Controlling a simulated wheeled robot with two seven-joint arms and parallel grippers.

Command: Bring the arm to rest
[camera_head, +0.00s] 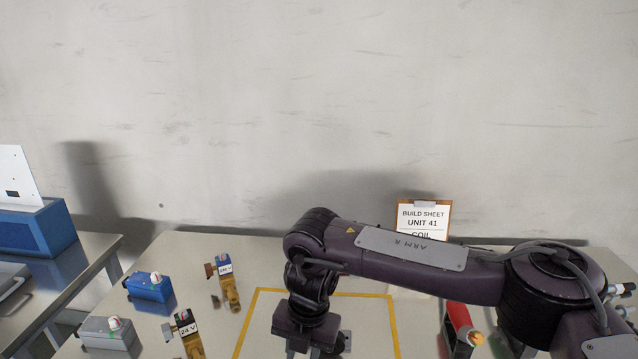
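My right arm (410,265), a dark purple arm marked "ARM R", comes in from the right and reaches across the table. Its wrist points down over the yellow-outlined area. My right gripper (312,345) is at the bottom edge of the view, and its fingertips are cut off or hidden, so its opening does not show. No held thing is visible. My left gripper is not in view.
A part labelled "24 V" (188,333), another labelled part (228,283), a blue box (150,288) and a grey box (110,336) stand left of the yellow outline (248,318). A red-and-black part (458,322) and a build sheet (423,217) are right. A blue bin (38,228) stands far left.

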